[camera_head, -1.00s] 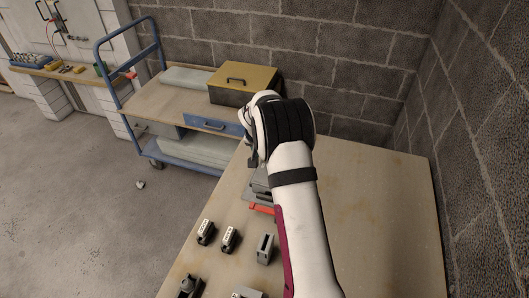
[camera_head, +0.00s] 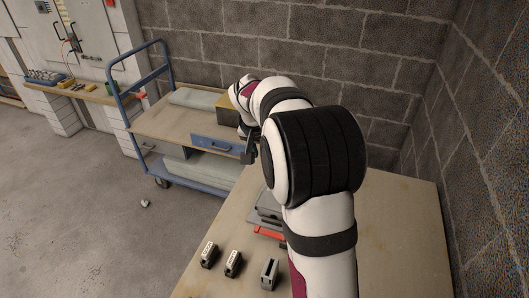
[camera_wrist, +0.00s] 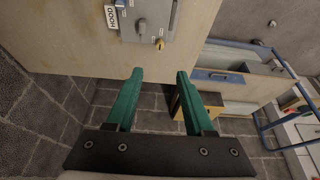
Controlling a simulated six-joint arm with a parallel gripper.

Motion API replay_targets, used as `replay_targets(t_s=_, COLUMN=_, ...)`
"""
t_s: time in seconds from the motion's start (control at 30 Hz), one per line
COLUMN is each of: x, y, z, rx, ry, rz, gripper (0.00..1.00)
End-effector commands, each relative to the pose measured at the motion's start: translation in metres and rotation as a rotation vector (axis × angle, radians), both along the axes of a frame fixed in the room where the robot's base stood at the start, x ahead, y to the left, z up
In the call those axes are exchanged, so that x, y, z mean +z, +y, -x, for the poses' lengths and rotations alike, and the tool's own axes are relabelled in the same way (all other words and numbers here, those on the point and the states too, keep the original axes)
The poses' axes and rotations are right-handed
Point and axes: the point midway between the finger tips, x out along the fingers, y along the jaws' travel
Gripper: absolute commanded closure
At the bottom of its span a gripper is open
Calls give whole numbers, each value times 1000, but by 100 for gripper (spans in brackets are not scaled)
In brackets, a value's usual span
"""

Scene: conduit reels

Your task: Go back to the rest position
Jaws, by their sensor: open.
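My gripper (camera_wrist: 160,75) shows two green fingers held apart in the wrist view, with nothing between them. In the head view my white and black arm rises over the wooden table, and part of my gripper (camera_head: 249,150) shows dark at its far end, in front of the trolley. The fingers are clear of the table and touch nothing that I can see. My arm hides part of the table and most of the yellow toolbox (camera_head: 227,106).
Small dark blocks (camera_head: 209,254) and a grey block (camera_head: 269,273) stand on the table (camera_head: 400,235). A grey device (camera_wrist: 150,20) lies on it, with a red part (camera_head: 268,232). A blue trolley (camera_head: 160,122) stands beyond. Block walls close the back and right.

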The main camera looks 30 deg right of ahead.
Motion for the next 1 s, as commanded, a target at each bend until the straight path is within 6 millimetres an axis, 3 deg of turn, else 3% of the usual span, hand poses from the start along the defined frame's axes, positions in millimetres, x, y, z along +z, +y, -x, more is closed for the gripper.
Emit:
replay_targets(t_s=0.2, x=0, y=1, z=1, rx=1, ry=1, rz=-2, gripper=47)
replay_targets(t_s=0.27, x=6, y=9, z=12, rx=10, ry=11, rz=-13, gripper=47)
replay_targets(t_s=0.37, x=24, y=46, z=67, rx=52, ry=64, rz=-71, gripper=47)
replay_targets(t_s=0.47, x=33, y=96, z=154, rx=123, ry=145, rz=-162, gripper=47)
replay_targets(t_s=0.5, x=33, y=114, z=189, rx=153, ry=177, rz=-199, gripper=47)
replay_targets(t_s=0.6, x=24, y=149, z=267, rx=223, ry=245, rz=-288, gripper=47)
replay_targets(t_s=0.7, x=11, y=171, z=320, rx=276, ry=290, rz=-351, gripper=47)
replay_targets(t_s=0.8, x=3, y=181, z=346, rx=303, ry=314, rz=-385, gripper=47)
replay_targets(t_s=1.0, x=1, y=183, z=351, rx=308, ry=320, rz=-393, gripper=47)
